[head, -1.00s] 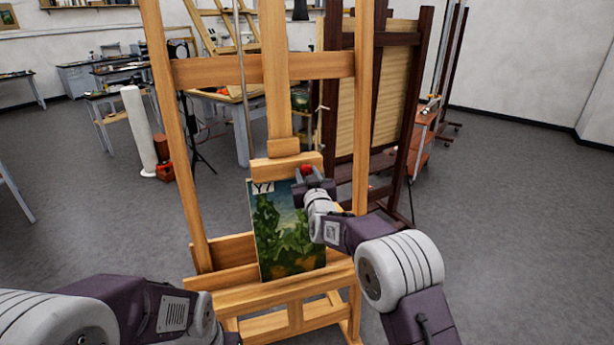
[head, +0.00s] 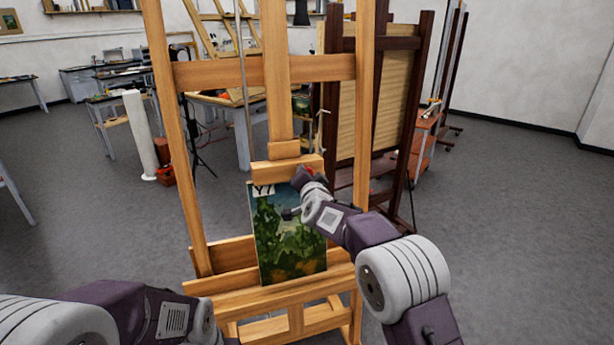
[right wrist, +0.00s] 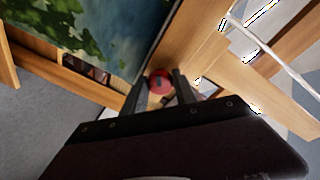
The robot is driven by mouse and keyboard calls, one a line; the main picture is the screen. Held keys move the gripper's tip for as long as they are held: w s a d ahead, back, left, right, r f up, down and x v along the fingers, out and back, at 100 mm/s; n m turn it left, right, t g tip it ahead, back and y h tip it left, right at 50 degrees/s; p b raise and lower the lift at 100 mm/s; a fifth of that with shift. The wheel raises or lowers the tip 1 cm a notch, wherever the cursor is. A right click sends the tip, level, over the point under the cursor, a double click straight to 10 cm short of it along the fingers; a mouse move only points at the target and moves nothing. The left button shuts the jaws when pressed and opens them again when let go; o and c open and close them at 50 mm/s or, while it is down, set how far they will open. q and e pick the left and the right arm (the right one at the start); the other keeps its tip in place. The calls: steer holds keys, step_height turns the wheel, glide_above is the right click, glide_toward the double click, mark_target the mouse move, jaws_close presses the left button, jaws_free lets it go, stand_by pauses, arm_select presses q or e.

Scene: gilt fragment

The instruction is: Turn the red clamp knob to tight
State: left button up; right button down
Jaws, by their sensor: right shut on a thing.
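The red clamp knob (right wrist: 159,82) sits between the two fingers of my right gripper (right wrist: 160,95) in the right wrist view, and the fingers are shut on it. In the head view only a bit of the red knob (head: 309,170) shows behind my right gripper (head: 310,177), at the wooden top clamp block (head: 272,168) of the easel. A dark mark shows on the knob's face. The painting (head: 285,240) stands on the easel (head: 175,130) below the block. My left arm is at the lower left; its gripper is not in view.
The painting's right edge lies close beside my right forearm. A dark easel (head: 415,110) stands behind on the right. A white roll (head: 139,130) and work tables are farther back. Grey floor is open on both sides.

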steer(key=m+g+y, duration=0.1)
steer(key=m, duration=0.6)
steer(key=m+y+b, duration=0.1)
steer(key=m, duration=0.6)
steer(key=m+g+y, duration=0.1)
steer(key=m+y, duration=0.1)
steer(key=m, duration=0.5)
steer(key=shift+w+d+r+m+g+b, duration=0.1)
steer(key=shift+w+d+m+g+b, duration=0.05)
steer(key=shift+d+m+g+b, duration=0.2)
stand_by(0.6)
steer(key=c, duration=1)
jaws_free()
steer(key=shift+o, duration=0.2)
steer(key=b+v, duration=0.3)
steer(key=v, duration=0.6)
steer(key=shift+b, duration=0.35)
